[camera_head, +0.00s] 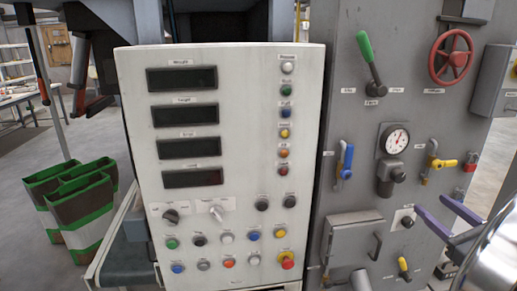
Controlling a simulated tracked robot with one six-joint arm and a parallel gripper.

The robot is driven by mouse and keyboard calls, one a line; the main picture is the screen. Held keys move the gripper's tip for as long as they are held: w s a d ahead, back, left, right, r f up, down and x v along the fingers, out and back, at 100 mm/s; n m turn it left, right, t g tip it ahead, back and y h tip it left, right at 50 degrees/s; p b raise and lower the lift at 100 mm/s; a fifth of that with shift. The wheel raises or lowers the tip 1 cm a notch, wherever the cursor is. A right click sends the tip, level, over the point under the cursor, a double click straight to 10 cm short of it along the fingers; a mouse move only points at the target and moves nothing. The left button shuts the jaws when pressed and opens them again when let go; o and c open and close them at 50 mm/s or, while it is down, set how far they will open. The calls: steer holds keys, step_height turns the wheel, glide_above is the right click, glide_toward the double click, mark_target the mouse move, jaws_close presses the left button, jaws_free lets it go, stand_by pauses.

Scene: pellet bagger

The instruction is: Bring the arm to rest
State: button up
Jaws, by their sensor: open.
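My gripper (432,205) shows at the lower right, with two purple fingers pointing left and spread apart. It is open, with nothing between the fingers. A shiny round part of my arm fills the lower right corner. The rest of the arm is out of view.
A white control panel (245,120) with displays and buttons stands in the middle. The cabinet carries a green-handled lever (367,55), a red handwheel (451,57), a gauge (395,140) and yellow-handled valve (442,162). Green-and-white bags (78,205) stand left on open floor.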

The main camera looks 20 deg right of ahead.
steer(key=w+a+f+n+g+y, duration=0.2)
steer(key=w+a+n+y, duration=0.15)
steer(key=a, duration=0.55)
steer(key=w+a+f+n+g+y, duration=0.25)
steer(key=a+n, duration=0.25)
steer(key=a, duration=0.3)
steer(key=w+a+f+n+g+y, duration=0.2)
steer(key=w+a+n+y, duration=0.15)
steer(key=a, duration=0.55)
steer(key=s+a+f+n+g+h, duration=0.1)
steer(key=s+a+n, duration=0.3)
steer(key=a+n, duration=0.6)
steer(key=s+a+f+n+g+h, duration=0.1)
steer(key=s+a+n+g+h, duration=0.3)
steer(key=a+n, duration=0.5)
steer(key=s+n, duration=0.1)
steer(key=n, duration=0.3)
steer(key=shift+s+a+n, duration=0.25)
steer(key=shift+a+n, duration=0.05)
steer(key=shift+a, duration=0.1)
steer(key=shift+f+g+h, duration=0.1)
steer(key=shift+g+h, duration=0.15)
